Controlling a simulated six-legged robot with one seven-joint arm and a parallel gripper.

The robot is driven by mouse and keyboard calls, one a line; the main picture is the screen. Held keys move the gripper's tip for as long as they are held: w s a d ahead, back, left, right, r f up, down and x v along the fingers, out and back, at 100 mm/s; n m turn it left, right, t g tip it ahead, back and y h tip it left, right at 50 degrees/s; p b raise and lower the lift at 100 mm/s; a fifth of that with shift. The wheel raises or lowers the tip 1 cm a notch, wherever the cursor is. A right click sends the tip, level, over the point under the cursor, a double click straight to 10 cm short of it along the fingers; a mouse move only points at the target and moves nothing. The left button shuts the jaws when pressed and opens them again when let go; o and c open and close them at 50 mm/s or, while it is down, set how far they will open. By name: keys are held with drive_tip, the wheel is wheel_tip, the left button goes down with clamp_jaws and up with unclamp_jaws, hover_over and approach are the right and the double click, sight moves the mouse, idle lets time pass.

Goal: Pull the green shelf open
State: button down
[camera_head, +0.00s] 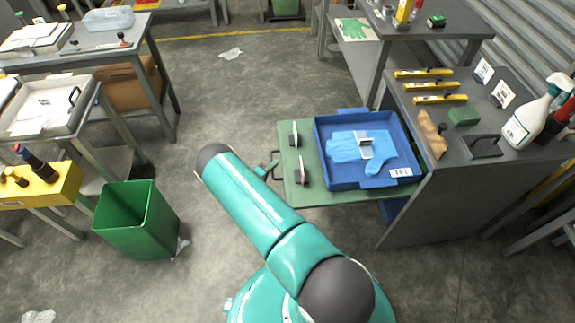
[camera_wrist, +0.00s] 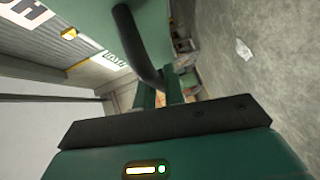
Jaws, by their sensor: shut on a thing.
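The green shelf (camera_head: 307,187) sticks out to the left from the grey workbench (camera_head: 450,185). It carries a blue tray (camera_head: 321,172) with light-blue gloves in it. The shelf's dark handle is on its left edge, beside my gripper (camera_head: 265,170), which is partly hidden by my arm. In the wrist view the shelf (camera_wrist: 155,22) is at the top and its curved dark handle (camera_wrist: 132,38) runs down to my gripper (camera_wrist: 160,95). My gripper is shut on the handle. The exact contact is partly hidden.
A green bin (camera_head: 137,218) stands on the floor at left. A yellow block (camera_head: 40,185) sits on a left table. The floor between the bin and the shelf is mostly clear.

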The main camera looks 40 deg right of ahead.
drive_tip(key=w+a, duration=0.4)
drive_tip(key=a, duration=0.3)
drive_tip(key=shift+w, duration=0.1)
drive_tip(key=c, duration=1.5)
unclamp_jaws()
drive_tip(key=v, duration=1.3)
drive_tip(key=shift+a, duration=0.4)
